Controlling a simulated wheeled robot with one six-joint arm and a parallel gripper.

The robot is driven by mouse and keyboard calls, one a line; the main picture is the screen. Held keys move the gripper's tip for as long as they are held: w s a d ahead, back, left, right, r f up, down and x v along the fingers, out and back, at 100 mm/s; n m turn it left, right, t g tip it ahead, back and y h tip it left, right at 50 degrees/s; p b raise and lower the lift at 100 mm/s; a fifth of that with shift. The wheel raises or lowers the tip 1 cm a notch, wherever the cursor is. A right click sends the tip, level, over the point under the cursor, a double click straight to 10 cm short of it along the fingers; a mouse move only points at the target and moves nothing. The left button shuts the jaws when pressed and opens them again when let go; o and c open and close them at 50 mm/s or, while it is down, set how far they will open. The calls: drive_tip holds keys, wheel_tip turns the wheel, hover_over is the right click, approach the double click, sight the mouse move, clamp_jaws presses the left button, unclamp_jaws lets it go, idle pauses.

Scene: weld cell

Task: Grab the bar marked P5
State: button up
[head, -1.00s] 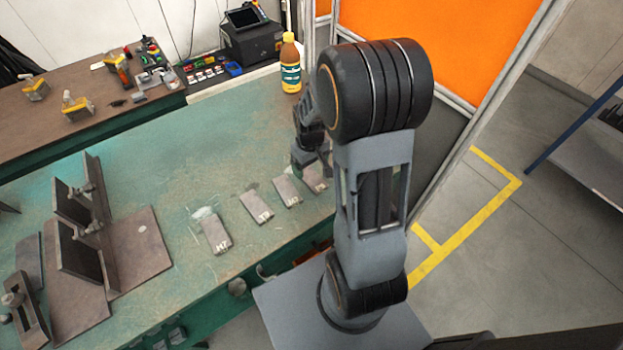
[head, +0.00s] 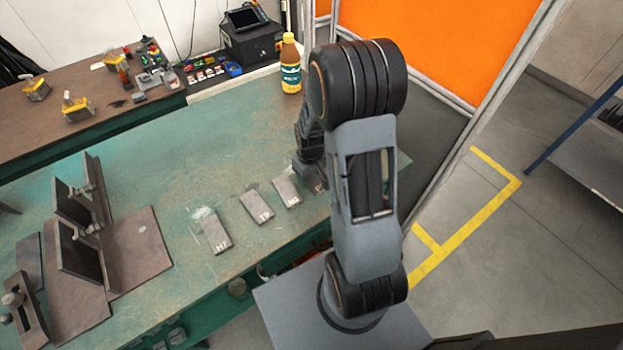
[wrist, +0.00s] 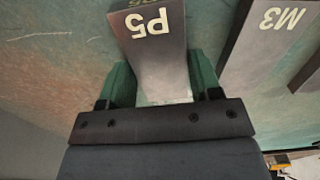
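The bar marked P5 (wrist: 155,45) is a flat grey metal plate with pale lettering, seen in the wrist view. It lies between the two fingers of my gripper (wrist: 163,85), one along each side. Any gap between fingers and bar is too small to make out, so I cannot tell whether they clamp it. In the head view my gripper (head: 308,168) is low over the right part of the green table, mostly hidden behind my arm. Only a dark bit of the P5 bar (head: 321,184) shows there.
The bar marked M3 (head: 287,191) lies close beside P5. Bars T9 (head: 257,208) and H7 (head: 215,232) lie further left on the green table (head: 200,140). A brown fixture (head: 140,250) stands at the left. A bottle (head: 290,65) stands at the back.

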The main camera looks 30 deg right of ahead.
drive_tip(key=c, duration=0.9)
drive_tip(key=shift+c, duration=0.2)
drive_tip(key=shift+r, duration=0.15)
